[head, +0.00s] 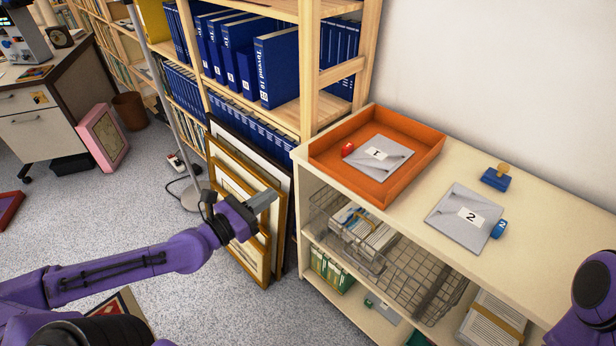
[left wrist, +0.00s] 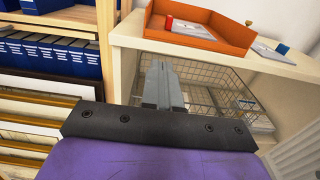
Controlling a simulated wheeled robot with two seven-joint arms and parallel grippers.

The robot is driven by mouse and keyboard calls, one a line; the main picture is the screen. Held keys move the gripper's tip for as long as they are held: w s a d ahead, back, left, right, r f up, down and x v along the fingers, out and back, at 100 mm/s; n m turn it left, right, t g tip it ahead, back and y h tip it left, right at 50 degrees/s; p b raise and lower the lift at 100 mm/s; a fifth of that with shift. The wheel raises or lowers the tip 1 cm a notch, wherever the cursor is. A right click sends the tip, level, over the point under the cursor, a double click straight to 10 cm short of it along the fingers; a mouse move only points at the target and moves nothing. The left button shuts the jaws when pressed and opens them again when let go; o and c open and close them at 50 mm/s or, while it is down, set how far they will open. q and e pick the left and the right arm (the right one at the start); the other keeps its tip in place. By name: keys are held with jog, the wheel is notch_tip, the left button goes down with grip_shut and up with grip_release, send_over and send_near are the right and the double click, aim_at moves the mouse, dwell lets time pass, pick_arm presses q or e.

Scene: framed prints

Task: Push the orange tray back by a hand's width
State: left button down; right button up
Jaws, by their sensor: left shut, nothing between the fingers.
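The orange tray (head: 418,130) lies on top of the cream cabinet at its left end. It holds an envelope marked 1 (head: 392,158) and a small red item (head: 347,149). My left gripper (head: 264,199) is shut and empty, in front of the cabinet's left end and lower than the top, apart from the tray. In the left wrist view the shut fingers (left wrist: 160,80) point toward the cabinet, and the tray (left wrist: 228,45) is above and beyond them. My right gripper is out of view; only a purple part of that arm shows at the right edge.
An envelope marked 2 (head: 462,220), a blue item (head: 499,228) and a stamp (head: 496,178) sit right of the tray. Framed prints (head: 243,180) lean below the bookshelf (head: 309,80). Wire baskets (head: 415,285) fill the cabinet shelf. A white wall stands behind the cabinet.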

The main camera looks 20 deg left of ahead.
aim_at(317, 163)
pick_arm(q)
jog(key=b+x, duration=0.1)
jog(key=x, duration=1.3)
jog(key=shift+a, duration=0.1)
